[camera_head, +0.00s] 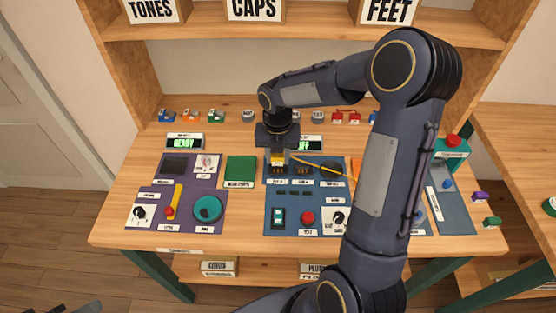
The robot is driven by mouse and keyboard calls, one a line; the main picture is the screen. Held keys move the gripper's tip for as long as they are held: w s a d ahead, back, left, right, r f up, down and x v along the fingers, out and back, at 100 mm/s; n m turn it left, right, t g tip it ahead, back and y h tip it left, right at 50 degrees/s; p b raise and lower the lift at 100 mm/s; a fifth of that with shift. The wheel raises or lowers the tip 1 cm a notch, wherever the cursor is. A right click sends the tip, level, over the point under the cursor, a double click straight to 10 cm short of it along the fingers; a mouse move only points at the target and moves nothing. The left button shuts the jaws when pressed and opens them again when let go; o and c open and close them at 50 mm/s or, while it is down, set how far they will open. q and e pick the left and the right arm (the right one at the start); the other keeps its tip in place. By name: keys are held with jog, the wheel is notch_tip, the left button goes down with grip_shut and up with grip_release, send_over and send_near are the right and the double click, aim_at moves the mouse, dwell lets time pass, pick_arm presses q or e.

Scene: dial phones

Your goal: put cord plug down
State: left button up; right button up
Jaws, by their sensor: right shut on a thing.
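My right gripper (278,153) is over the blue panel in the middle of the table, fingers pointing down. It is shut on a yellow cord plug (278,161), just above or at the row of dark sockets (302,170); I cannot tell whether the plug touches them. A yellow-orange cord (322,167) runs from near the plug to the right and passes behind my right arm. At the bottom left edge, small dark parts (84,307) show, likely the tip of my left gripper; its state is unclear.
A purple panel (150,190) with a teal dial (207,209) lies left, beside a green pad (240,170). The blue panel (275,230) carries a red button (307,217) and a knob. Small coloured items line the back. My right arm hides much of the right side.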

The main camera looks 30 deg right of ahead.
notch_tip(320, 180, down, 2)
jog(key=shift+f, duration=0.25)
jog(key=shift+s, duration=0.1)
